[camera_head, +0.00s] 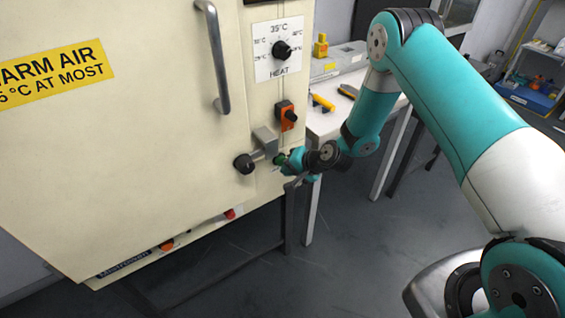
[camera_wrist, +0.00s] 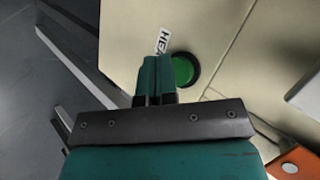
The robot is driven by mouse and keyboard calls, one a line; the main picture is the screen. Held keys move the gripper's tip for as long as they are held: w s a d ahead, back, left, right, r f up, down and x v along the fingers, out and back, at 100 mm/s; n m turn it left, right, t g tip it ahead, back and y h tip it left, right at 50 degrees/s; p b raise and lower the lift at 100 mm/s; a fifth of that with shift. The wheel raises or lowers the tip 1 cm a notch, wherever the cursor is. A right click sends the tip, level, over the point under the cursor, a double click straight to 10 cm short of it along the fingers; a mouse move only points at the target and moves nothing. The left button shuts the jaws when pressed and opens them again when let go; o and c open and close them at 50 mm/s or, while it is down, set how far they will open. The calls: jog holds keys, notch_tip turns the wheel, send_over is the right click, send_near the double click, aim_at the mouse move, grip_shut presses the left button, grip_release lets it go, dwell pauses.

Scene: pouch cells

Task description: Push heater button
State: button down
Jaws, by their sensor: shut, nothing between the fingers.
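The heater button is a round green button in a black ring (camera_wrist: 185,70) on the cream cabinet front, beside a partly hidden label reading "HEA". In the head view the green button (camera_head: 280,159) shows as a small spot, right of the black latch knob. My gripper (camera_wrist: 158,60) is shut and empty. Its fingertips are close to the panel and overlap the left edge of the button in the wrist view. I cannot tell whether they touch it. In the head view my gripper (camera_head: 287,160) is right at the button and partly hides it.
The cream cabinet (camera_head: 150,140) carries a door handle (camera_head: 217,60), a heat dial (camera_head: 282,50), an orange switch (camera_head: 286,115) and a black latch knob (camera_head: 244,164) close to my gripper. A red button (camera_head: 230,214) sits lower. A white bench (camera_head: 345,115) stands behind my arm.

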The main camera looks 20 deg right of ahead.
jog(key=shift+w, duration=0.15)
dwell(0.4)
jog(key=shift+w+a, duration=0.15)
jog(key=shift+w, duration=0.3)
dwell(0.4)
jog(key=shift+s, duration=0.6)
jog(key=s+d, duration=0.2)
jog(key=s, duration=0.3)
jog(key=shift+s, duration=0.35)
jog(key=shift+r, duration=0.1)
